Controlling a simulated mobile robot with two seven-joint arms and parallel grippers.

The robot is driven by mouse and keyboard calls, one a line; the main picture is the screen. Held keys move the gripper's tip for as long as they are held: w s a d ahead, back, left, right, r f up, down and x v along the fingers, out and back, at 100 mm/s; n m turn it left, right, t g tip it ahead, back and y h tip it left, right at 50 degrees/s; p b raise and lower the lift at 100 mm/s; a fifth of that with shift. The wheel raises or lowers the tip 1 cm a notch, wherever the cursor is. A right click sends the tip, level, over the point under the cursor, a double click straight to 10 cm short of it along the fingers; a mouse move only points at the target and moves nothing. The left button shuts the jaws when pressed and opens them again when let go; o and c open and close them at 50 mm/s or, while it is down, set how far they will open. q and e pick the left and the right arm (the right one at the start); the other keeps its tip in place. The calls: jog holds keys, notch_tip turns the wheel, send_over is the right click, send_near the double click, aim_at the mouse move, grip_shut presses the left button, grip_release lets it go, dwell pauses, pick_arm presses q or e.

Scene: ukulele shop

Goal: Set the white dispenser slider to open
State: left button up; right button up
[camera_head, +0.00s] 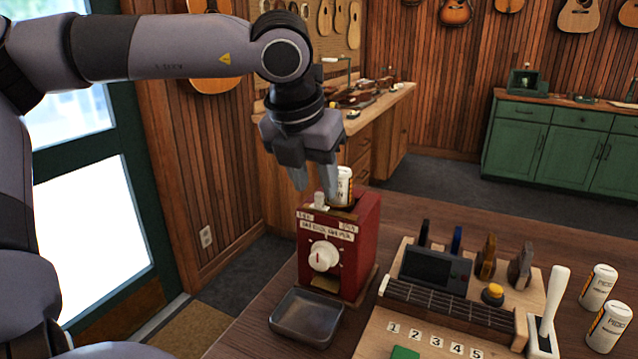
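A red dispenser box (341,272) stands on the dark wooden table. A small white slider tab (320,199) stands up at the front of its top. A label strip below the tab has a small word at each end, too small to read. A round white knob (323,257) is on the front face. A white canister (345,186) sits upright in the box's top. My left gripper (315,189) points down just above the tab, fingers apart, with nothing seen between them. Whether a finger touches the tab or canister, I cannot tell. My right gripper is not in view.
A grey metal tray (306,318) lies in front of the dispenser. To the right is a wooden board with a fretboard (450,305), a dark display (436,268), a yellow button (492,293) and a white lever (549,305). Two white canisters (599,287) stand at the far right.

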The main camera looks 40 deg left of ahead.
aim_at(319, 201)
pick_arm(q)
jog(key=shift+x, duration=1.2)
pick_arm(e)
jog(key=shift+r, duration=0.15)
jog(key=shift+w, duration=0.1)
pick_arm(q)
grip_shut()
